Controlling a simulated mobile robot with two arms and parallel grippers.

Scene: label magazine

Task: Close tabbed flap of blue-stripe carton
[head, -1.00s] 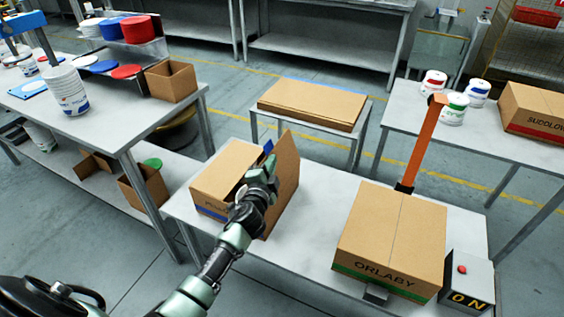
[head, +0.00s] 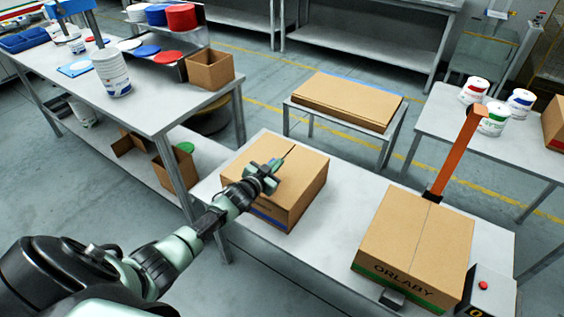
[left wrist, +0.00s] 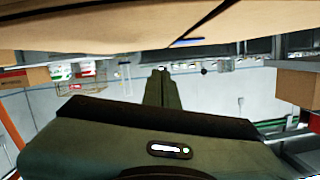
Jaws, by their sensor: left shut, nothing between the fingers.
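The blue-stripe carton (head: 305,190) stands on the near table, with its blue stripe (head: 268,221) low on the front side. Its top looks nearly flat, with the right flap (head: 303,162) folded down and a dark slit along the seam. My left gripper (head: 275,164) is shut and empty, at the top of the carton by that seam. It hides part of the top, so I cannot tell whether the tab is tucked in. In the left wrist view the closed fingers (left wrist: 161,85) are below a cardboard surface (left wrist: 110,22) with a small blue mark. My right gripper is not in view.
A closed ORLABY carton (head: 415,245) with a green stripe stands to the right on the same table, beside an orange post (head: 455,150) and a box with a red button (head: 490,295). Bare tabletop (head: 345,205) lies between the cartons. Flat cardboard (head: 345,100) lies on a stand behind.

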